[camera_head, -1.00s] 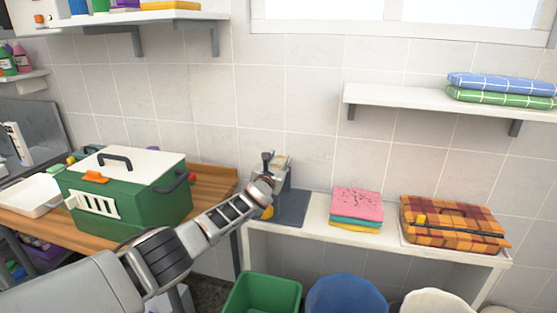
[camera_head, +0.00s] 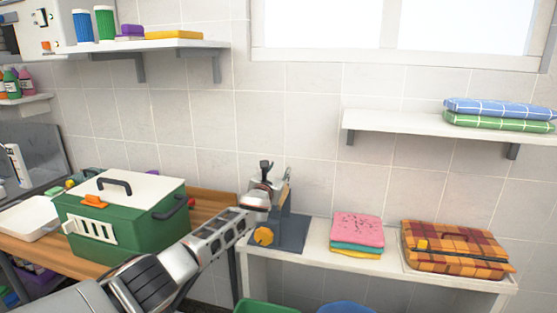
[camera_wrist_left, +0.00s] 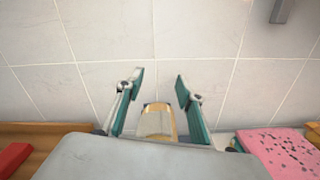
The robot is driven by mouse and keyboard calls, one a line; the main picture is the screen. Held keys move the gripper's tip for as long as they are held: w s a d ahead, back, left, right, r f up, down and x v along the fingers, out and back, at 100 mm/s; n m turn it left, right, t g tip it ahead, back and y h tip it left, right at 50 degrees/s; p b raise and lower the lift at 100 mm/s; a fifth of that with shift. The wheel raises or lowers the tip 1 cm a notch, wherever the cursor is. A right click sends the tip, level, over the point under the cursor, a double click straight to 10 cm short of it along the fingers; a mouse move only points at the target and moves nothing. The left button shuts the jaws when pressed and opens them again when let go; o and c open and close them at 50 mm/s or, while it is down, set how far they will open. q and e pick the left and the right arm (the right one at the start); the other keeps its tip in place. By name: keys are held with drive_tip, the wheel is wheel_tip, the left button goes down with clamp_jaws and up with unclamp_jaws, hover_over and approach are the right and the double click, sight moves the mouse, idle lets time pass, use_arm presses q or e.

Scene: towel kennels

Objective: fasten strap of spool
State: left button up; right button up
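A dark blue-grey stand (camera_head: 291,231) with an orange knob (camera_head: 263,236) sits at the left end of the white bench. I take it to be the spool's stand; my left arm hides part of it. My left gripper (camera_head: 274,172) is over the stand in the head view. In the left wrist view its two teal fingers (camera_wrist_left: 159,82) are spread apart. A tan and yellow piece (camera_wrist_left: 157,122), perhaps the spool or its strap, shows between them, with gaps on both sides. I cannot make out a strap clearly. My right gripper is not in view.
A green carrier with a white lid (camera_head: 125,222) stands on the wooden table at left. Folded towels (camera_head: 357,231) and a plaid bundle (camera_head: 455,246) lie on the bench (camera_head: 318,252) to the right. A wall shelf (camera_head: 400,122) is above them.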

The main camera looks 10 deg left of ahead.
use_arm(q)
drive_tip(key=shift+r, duration=2.25)
